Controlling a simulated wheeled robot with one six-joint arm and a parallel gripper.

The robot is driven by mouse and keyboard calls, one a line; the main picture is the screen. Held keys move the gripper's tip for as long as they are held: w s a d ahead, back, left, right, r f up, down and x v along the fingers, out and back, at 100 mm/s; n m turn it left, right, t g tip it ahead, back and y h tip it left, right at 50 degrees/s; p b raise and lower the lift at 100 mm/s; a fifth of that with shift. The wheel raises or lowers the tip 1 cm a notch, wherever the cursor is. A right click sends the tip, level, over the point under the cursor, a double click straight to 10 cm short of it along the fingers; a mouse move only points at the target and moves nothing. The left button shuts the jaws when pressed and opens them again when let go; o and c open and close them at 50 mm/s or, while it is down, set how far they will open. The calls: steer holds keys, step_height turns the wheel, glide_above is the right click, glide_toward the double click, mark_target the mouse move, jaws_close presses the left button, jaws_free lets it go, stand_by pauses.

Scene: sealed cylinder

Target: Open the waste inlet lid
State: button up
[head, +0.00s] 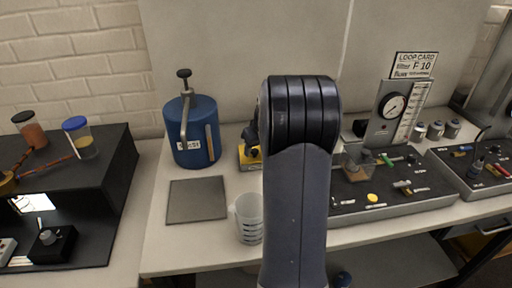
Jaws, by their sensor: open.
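I cannot pick out the waste inlet lid for certain. A small clear box (357,162) with a brownish inside stands at the back left of the dark-topped panel (425,197), just right of my arm; I cannot tell whether its top is a lid. A blue cylinder (191,147) with a metal clamp and black knob (184,73) on top stands upright at the back left of the bench. My arm rises through the middle of the view. My gripper does not show and is probably hidden behind the arm.
A grey mat (197,200) and a clear measuring cup (248,217) lie left of my arm. A yellow box (248,158) is partly hidden behind it. A round gauge (394,106) and a loop card (413,65) stand at the right. A black-topped unit (115,165) is far left.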

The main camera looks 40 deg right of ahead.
steer(key=shift+f, duration=0.1)
steer(key=shift+c, duration=0.4)
jaws_close()
